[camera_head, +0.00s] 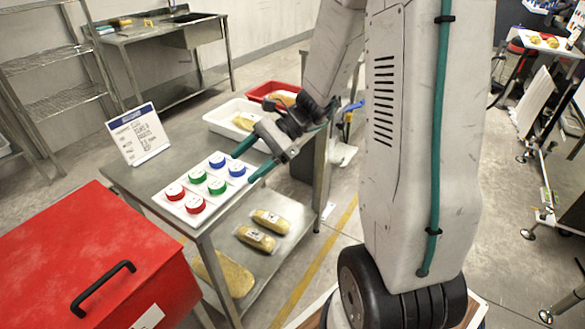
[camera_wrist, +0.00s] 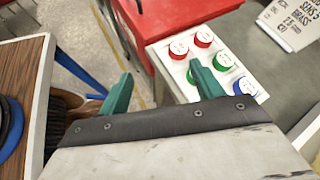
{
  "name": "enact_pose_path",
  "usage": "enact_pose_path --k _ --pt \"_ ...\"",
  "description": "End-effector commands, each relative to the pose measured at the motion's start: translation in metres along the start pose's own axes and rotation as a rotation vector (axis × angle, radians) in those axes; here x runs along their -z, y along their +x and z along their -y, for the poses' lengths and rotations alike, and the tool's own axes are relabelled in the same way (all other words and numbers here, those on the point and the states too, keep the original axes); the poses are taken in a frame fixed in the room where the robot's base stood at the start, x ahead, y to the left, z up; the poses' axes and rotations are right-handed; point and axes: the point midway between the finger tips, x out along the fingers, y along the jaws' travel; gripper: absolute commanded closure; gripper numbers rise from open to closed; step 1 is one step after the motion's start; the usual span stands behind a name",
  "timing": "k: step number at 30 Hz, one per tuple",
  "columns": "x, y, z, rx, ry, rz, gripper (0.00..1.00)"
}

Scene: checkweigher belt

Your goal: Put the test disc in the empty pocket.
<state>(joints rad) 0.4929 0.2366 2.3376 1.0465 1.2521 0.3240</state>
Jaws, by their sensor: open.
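I cannot tell which disc is the test disc. My gripper (camera_head: 242,168) has teal fingers spread apart with nothing between them, near the tray's blue end. In the wrist view, my gripper (camera_wrist: 161,70) is also open and empty, and one finger hides part of the tray (camera_wrist: 165,72). There a blue disc (camera_wrist: 245,86) shows beyond that finger.
A printed sign (camera_head: 138,133) stands behind the tray. A white bin (camera_head: 225,122) and a red bin (camera_head: 268,88) with yellow packs stand beyond my gripper. A red box with a black handle (camera_head: 105,285) is close at left. Packs (camera_head: 254,239) lie on the lower shelf.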

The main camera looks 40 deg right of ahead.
Motion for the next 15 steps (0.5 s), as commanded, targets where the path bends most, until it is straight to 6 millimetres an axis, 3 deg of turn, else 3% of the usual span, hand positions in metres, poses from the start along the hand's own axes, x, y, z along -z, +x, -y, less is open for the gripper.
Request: enact_pose_path --k 1,6,15 --pt "-0.025 0.001 -0.013 -0.067 -0.114 -0.039 0.34" --pt "-0.079 -0.003 -0.062 -0.289 -0.463 -0.167 0.34" --pt "-0.127 -0.038 -0.142 -0.643 -1.050 -0.429 0.34"
